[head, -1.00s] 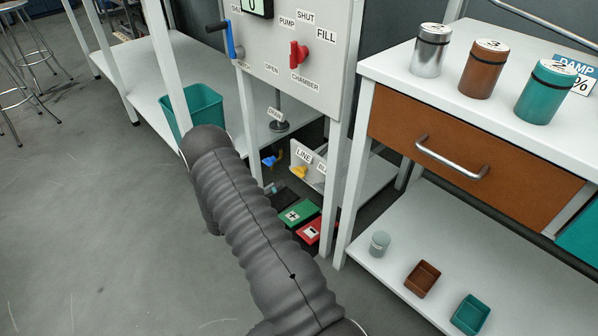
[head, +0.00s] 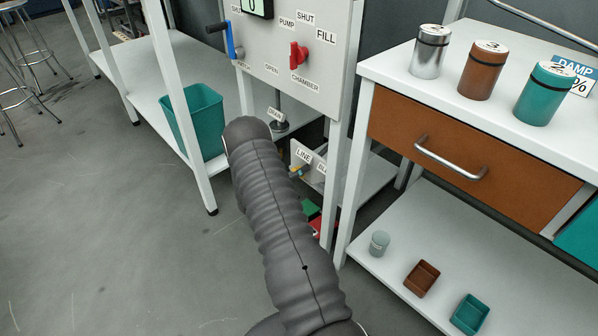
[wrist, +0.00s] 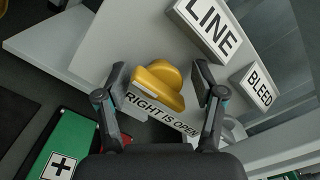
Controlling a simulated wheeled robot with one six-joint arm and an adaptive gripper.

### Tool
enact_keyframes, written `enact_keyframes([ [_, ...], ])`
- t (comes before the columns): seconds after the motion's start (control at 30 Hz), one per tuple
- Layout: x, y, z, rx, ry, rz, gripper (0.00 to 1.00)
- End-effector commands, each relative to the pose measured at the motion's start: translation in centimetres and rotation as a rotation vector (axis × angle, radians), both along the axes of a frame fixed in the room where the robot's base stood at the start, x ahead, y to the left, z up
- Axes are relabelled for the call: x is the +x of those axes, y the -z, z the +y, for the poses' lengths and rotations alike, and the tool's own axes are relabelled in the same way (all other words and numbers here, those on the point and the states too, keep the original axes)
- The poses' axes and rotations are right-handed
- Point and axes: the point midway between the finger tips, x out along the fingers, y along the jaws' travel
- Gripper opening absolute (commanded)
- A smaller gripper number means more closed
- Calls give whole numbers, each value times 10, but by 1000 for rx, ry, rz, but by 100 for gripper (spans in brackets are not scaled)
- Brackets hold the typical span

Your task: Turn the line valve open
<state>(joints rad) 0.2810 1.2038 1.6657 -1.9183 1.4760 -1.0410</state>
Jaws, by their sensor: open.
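The line valve has a yellow handle (wrist: 158,86), seen in the wrist view below the LINE sign (wrist: 208,28) and above a strip reading RIGHT IS OPEN (wrist: 160,115). Its bar slants down to the right in that view. My gripper (wrist: 160,86) is open, with one finger on each side of the handle. In the head view the LINE sign (head: 304,156) shows low beneath the panel, and my arm and gripper hide most of the valve.
A BLEED sign (wrist: 258,88) is right of the valve. The panel with a red knob (head: 298,54) stands above. A teal bin (head: 205,115) stands left, and a bench with an orange drawer (head: 450,150) right.

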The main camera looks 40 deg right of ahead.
Motion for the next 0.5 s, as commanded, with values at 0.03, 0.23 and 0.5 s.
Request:
enact_keyframes([
  [0.03, 0, 0, 0, 0, 0, 0, 69],
  [0.23, 0, 0, 0, 0, 0, 0, 29],
  [0.5, 0, 0, 0, 0, 0, -6, 9],
])
